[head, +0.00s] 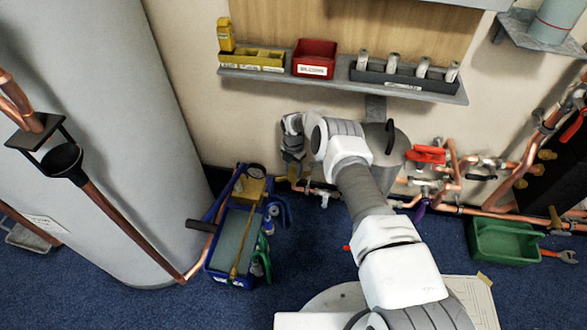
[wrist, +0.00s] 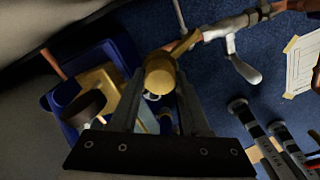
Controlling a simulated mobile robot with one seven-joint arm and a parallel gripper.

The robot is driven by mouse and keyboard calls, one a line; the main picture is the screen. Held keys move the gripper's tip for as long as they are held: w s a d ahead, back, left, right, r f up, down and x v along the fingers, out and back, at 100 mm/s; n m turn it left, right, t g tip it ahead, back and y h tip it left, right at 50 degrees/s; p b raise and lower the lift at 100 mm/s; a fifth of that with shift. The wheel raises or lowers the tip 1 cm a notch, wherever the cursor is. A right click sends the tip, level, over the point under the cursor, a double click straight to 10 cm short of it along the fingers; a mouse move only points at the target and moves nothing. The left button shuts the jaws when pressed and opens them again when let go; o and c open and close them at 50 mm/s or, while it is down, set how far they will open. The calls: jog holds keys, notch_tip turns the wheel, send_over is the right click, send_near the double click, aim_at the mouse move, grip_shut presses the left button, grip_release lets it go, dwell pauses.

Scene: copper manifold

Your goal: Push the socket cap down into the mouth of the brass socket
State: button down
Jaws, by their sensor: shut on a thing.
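In the wrist view, my gripper (wrist: 159,80) is shut on a round brass piece, which I take to be the socket cap (wrist: 158,76). A brass fitting, apparently the brass socket (wrist: 185,42), shows just beyond the cap, at the end of a pipe run. The cap covers part of it, and I cannot tell whether the cap touches or sits in its mouth. In the head view, my gripper (head: 291,160) points down in front of the wall, low over the left end of the pipework. The cap cannot be made out there.
A blue tool caddy (head: 232,245) stands left of my gripper on the blue floor. A silver-handled valve (wrist: 240,62) is close to the right. A grey tank (head: 388,150) and copper pipes are behind. A shelf (head: 340,83) with bins hangs above. A green crate (head: 503,242) stands at right.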

jog(key=shift+c, duration=1.5)
grip_release()
notch_tip(320, 180, up, 8)
jog(key=p, duration=0.3)
jog(key=shift+f, duration=0.2)
